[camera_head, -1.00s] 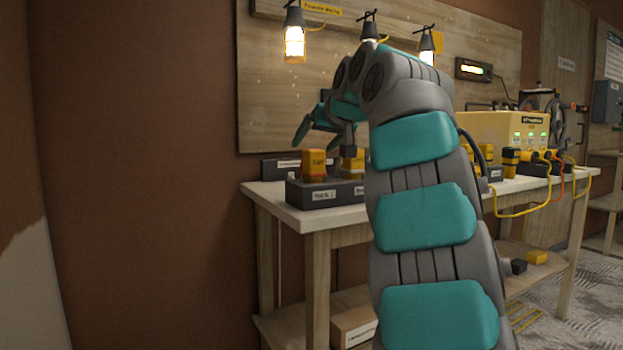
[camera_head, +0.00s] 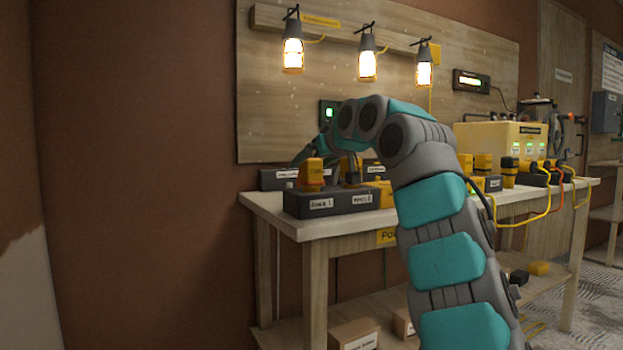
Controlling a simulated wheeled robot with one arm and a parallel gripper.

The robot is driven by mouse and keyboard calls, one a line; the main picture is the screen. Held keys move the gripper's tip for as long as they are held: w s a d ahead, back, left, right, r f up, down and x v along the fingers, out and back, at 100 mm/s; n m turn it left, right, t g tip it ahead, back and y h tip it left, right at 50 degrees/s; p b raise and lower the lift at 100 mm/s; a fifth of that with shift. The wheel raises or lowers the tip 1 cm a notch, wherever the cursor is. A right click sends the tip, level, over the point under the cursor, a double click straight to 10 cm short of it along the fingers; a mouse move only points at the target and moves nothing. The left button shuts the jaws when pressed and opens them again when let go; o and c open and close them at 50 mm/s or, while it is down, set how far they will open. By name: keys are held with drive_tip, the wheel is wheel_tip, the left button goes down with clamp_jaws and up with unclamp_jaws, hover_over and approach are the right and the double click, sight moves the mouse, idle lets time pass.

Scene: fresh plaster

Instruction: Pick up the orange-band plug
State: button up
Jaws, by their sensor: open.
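A yellow-orange plug-like block (camera_head: 311,173) stands upright at the left end of a dark grey rack (camera_head: 320,203), on the left of the bench. I cannot make out a band on it, so I cannot tell whether it is the orange-band plug. My gripper (camera_head: 322,150) is above and just behind this block, with its teal fingers pointing down. It is open and appears empty. The block and my own arm partly hide the fingertips, so contact cannot be told. Other yellow pieces (camera_head: 387,193) show beside my arm at the rack's right.
The white-topped bench (camera_head: 285,222) runs to the right. A yellow box (camera_head: 490,135) with green lights stands there, with plugs and yellow and orange cables in front. Three lit lamps (camera_head: 367,66) hang above on the wooden panel (camera_head: 270,120). Boxes (camera_head: 355,334) sit on the lower shelf.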

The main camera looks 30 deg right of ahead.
drive_tip(key=p+x, duration=0.2)
drive_tip(key=x, duration=0.2)
drive_tip(key=shift+w+f, duration=0.15)
drive_tip(key=shift+f, duration=0.05)
drive_tip(key=shift+c, duration=0.3)
clamp_jaws()
